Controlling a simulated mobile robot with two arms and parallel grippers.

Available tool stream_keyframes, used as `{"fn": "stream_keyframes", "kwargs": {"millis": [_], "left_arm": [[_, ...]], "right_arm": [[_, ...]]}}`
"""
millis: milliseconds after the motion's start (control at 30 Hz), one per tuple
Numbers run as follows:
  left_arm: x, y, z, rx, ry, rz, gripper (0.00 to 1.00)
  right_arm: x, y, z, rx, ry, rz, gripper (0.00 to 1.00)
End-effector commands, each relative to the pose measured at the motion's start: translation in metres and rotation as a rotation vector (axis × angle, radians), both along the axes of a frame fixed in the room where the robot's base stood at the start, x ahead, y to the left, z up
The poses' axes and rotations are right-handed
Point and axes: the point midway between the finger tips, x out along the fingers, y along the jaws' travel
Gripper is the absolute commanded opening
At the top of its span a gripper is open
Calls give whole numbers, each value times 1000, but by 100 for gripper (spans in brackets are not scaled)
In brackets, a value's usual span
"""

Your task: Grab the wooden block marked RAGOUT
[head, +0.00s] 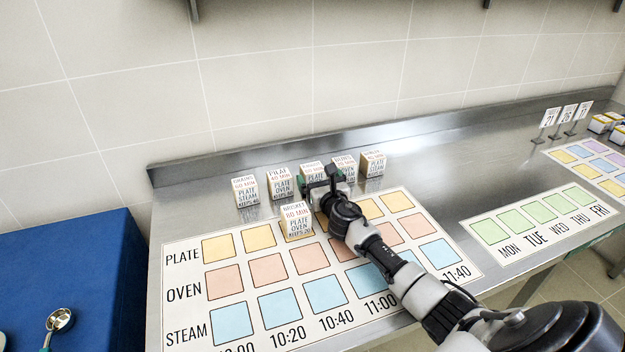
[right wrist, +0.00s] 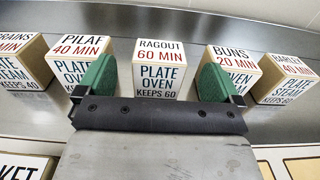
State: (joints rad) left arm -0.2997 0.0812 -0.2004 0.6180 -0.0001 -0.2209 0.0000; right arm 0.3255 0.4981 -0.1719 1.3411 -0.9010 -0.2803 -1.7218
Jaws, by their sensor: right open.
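The RAGOUT block (right wrist: 160,65) is a pale wooden cube with a white printed face reading "RAGOUT 60 MIN PLATE OVEN KEEPS 60". In the right wrist view it stands upright between the two green finger pads of my right gripper (right wrist: 160,78), which is open. In the head view the RAGOUT block (head: 312,170) stands in the back row, partly hidden by my right gripper (head: 324,181). My left gripper is not in view.
The PILAF block (right wrist: 82,58) and BUNS block (right wrist: 230,68) flank it closely. GRAINS (head: 245,190) and BARLEY (head: 373,163) stand at the row's ends. A block reading like BRISKET (head: 296,223) sits on the PLATE/OVEN/STEAM chart (head: 190,285) in front.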

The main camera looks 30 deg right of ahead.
Motion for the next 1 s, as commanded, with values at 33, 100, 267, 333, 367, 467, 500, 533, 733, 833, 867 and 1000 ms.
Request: {"fn": "stream_keyframes", "kwargs": {"millis": [33, 100, 267, 333, 367, 467, 500, 533, 733, 833, 867, 1000], "left_arm": [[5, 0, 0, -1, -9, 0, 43], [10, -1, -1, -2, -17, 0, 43], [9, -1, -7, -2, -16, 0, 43], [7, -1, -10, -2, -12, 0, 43], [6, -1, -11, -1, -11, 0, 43], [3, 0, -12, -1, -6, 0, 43], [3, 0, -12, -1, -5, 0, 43], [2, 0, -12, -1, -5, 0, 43], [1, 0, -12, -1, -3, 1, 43], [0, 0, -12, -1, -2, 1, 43], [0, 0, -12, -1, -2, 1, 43], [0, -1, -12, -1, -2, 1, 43]], "right_arm": [[3, 0, 0, 0, 0, 0, 96], [9, -2, 0, 1, -1, 0, 96], [31, -7, -1, 3, -2, -2, 96], [40, -9, -1, 3, -2, -1, 96], [43, -10, -1, 2, -1, -2, 96], [49, -11, -1, 1, 0, 1, 96], [50, -12, 0, 0, 0, 1, 96], [50, -12, 0, 0, 0, 1, 96], [50, -12, 0, 0, 0, 1, 93], [50, -12, 0, 0, 0, 1, 77], [50, -12, 0, 0, 0, 1, 73], [50, -12, 0, 0, 0, 1, 51]]}}
